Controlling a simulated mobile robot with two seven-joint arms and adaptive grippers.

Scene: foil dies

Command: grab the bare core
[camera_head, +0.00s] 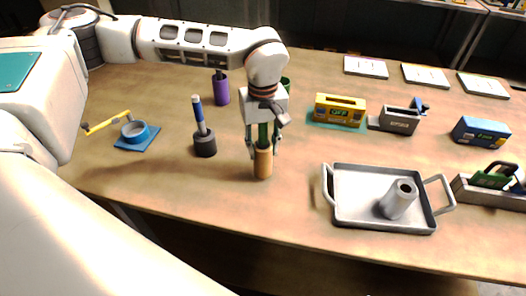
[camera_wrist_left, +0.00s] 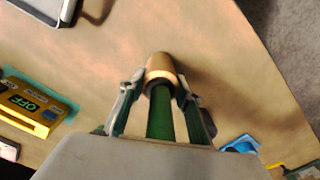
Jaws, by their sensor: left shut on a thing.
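A grey hollow tube (camera_head: 398,199), which looks like the bare core, stands slightly tilted in the shallow metal tray (camera_head: 346,221) at the right front. My left gripper (camera_head: 263,143) is well to the left of the tray, pointing down near the table's front edge. It is shut on a green handle (camera_wrist_left: 160,115) with a tan cylinder (camera_head: 263,163) at its lower end. The tan cylinder also shows in the wrist view (camera_wrist_left: 161,69), beyond the fingertips. I cannot tell whether it touches the table. My right gripper is not in view.
A blue-handled tool in a black holder (camera_head: 204,144) and a purple cup (camera_head: 220,90) stand left of the gripper. A yellow box (camera_head: 340,108), grey block (camera_head: 399,120) and blue box (camera_head: 481,131) stand right.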

